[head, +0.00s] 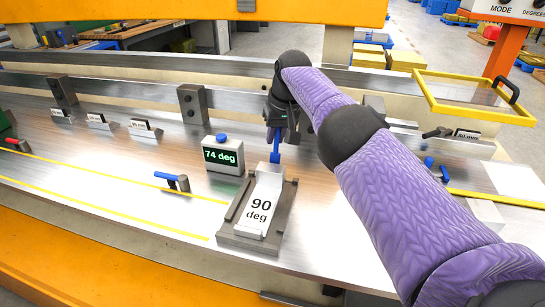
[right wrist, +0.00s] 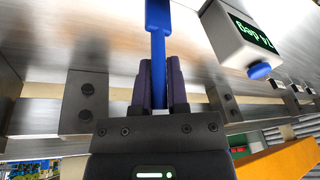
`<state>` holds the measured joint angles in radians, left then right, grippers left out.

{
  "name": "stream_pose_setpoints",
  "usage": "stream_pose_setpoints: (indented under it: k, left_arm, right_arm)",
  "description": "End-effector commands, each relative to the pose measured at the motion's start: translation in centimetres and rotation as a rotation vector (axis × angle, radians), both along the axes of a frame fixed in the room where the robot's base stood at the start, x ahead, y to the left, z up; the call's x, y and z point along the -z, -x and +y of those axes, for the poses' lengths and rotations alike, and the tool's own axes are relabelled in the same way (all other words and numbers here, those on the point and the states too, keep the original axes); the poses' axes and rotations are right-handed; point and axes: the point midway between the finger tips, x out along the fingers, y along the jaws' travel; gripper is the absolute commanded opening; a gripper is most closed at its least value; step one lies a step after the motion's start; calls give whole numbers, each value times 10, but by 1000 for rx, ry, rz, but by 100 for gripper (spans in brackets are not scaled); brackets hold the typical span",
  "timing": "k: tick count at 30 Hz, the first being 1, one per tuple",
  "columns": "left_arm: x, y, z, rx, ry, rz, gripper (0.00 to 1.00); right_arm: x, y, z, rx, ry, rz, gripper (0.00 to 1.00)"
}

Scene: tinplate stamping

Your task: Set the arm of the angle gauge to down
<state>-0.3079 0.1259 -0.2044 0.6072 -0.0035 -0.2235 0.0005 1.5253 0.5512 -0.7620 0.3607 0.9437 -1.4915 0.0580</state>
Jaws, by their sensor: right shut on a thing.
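The angle gauge shows as a grey box with a green readout of 74 deg (head: 222,157) and a blue button on top; the box also shows in the right wrist view (right wrist: 222,35). A blue arm (head: 276,154) stands roughly upright at the back end of a dark fixture (head: 248,243). My right gripper (head: 274,136) is above the fixture and shut on the blue arm. In the right wrist view the blue arm (right wrist: 157,45) runs between the two fingers (right wrist: 159,85). My left gripper is not in view.
A silver piece labelled 90 deg (head: 258,212) sits in the fixture. A blue-handled clamp (head: 173,181) lies left of it. A yellow-framed clear panel (head: 470,95) is at the right. Several small labelled plates stand along the back left.

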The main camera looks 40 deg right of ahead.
Motion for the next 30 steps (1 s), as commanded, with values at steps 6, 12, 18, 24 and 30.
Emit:
stream_pose_setpoints:
  k: [6,12,18,24,30]
  left_arm:
    - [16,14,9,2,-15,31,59]
    - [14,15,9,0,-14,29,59]
    - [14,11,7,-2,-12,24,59]
    - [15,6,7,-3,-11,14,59]
    - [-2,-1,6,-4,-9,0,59]
  right_arm:
    - [7,4,3,-12,-30,35,0]
    - [6,5,3,-12,-31,38,0]
    - [6,4,3,-11,-30,35,47]
    - [5,4,3,-11,-30,31,53]
    - [-13,6,2,-12,-29,27,53]
